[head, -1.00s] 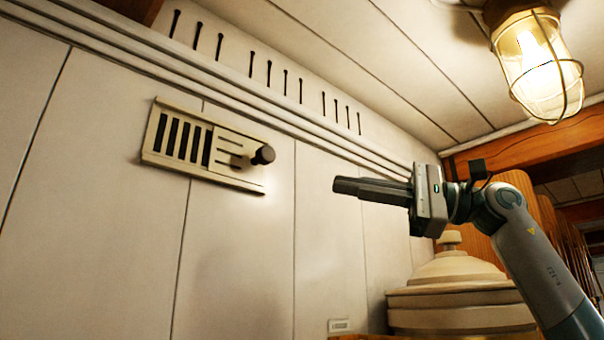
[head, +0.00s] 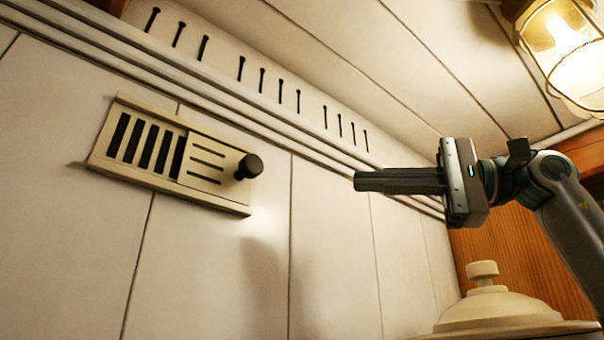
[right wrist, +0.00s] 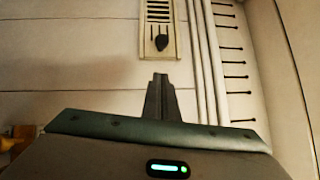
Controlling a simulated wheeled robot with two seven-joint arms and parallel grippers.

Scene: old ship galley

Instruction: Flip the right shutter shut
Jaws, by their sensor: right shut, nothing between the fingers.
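One cream wall vent (head: 141,178) with a sliding shutter (head: 205,153) is in view; I see no second one. The vent's left part shows several dark open slots. The shutter covers its right part and has a dark round knob (head: 248,167) at its right end. The vent (right wrist: 174,52) and knob (right wrist: 161,42) also show at the top of the right wrist view. My right gripper (head: 358,181) is shut and empty, right of the knob and apart from it, its fingers pointing left. My left gripper is not in view.
A caged lamp (head: 570,45) hangs at the upper right. A cream lidded pot (head: 490,310) stands below my right arm. Moulding rails (head: 190,88) run above the vent. The pale panel wall between gripper and knob is clear.

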